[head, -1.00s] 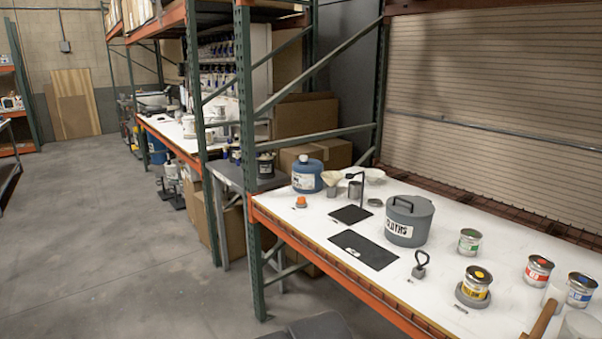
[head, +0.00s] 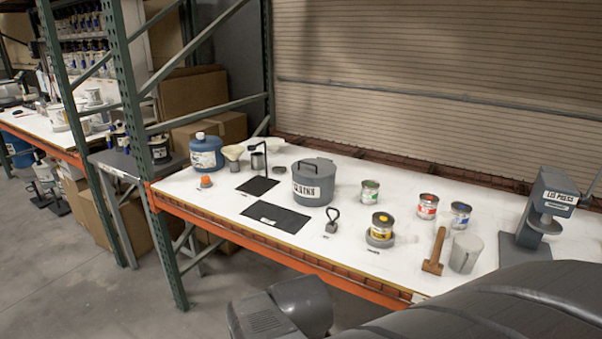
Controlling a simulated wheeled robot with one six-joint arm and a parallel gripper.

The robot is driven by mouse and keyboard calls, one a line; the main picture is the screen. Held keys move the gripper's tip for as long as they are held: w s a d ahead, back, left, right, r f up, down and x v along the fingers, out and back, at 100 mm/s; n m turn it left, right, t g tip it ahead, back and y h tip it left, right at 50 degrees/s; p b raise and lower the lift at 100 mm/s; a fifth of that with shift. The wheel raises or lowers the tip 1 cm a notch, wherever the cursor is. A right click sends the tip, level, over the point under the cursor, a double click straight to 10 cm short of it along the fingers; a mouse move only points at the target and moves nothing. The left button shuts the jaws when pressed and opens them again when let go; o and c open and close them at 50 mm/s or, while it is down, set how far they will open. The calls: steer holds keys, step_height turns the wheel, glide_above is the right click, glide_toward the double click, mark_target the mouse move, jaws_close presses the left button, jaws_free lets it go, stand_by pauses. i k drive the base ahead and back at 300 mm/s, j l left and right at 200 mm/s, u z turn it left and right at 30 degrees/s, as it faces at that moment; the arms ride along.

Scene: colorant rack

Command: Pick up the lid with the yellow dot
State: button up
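The lid with the yellow dot (head: 382,217) is on top of a small metal can with a yellow label (head: 381,227). The can stands upright on a round grey base (head: 379,241) near the front of the white bench. I cannot tell how firmly the lid sits on the can. Large grey parts of my arm cross the bottom of the head view, in front of the bench and apart from the can. My gripper's fingers do not show.
Cans with green (head: 370,191), red (head: 427,207) and blue (head: 460,215) labels stand nearby. A mallet (head: 437,247), grey cup (head: 465,254) and lid press (head: 545,208) are to the right. A lidded grey pot (head: 313,188) and black mat (head: 276,220) are left.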

mark_target(381, 218)
steer(key=z, duration=0.85)
